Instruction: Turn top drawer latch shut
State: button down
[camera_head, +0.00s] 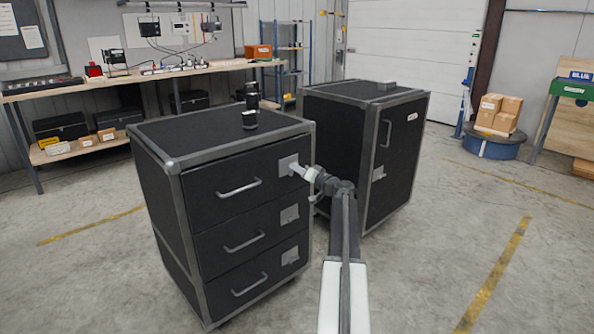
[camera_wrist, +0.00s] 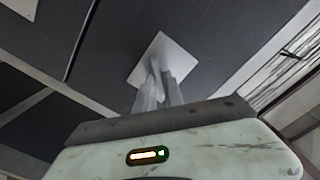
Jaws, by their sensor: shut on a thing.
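The top drawer latch (camera_head: 287,165) is a light grey square plate at the right end of the top drawer (camera_head: 222,185) of the black cabinet. In the wrist view the latch plate (camera_wrist: 172,50) sits straight ahead, with a small grey part at its middle. My gripper (camera_head: 296,169) reaches it from the right. In the wrist view the fingers of my gripper (camera_wrist: 157,75) are close together on the latch's small turning part, which they mostly hide. I cannot tell which way that part is turned. The top drawer looks flush with the cabinet front.
Two lower drawers have their own latch plates (camera_head: 289,215) and handles. A second black cabinet (camera_head: 345,145) stands close behind my arm on the right. The floor on the right is open.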

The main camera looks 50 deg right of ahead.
jog(key=shift+d+f+m, duration=0.1)
jog(key=shift+f+m, duration=0.05)
jog(key=shift+m, duration=2.35)
jog(key=shift+f+m, duration=0.1)
jog(key=shift+m, duration=2.4)
jog(key=c, duration=1.6)
grip_release()
jog(key=shift+o, duration=0.2)
jog(key=s, duration=0.7)
jog(key=shift+s+a, duration=0.25)
jog(key=shift+s, duration=0.15)
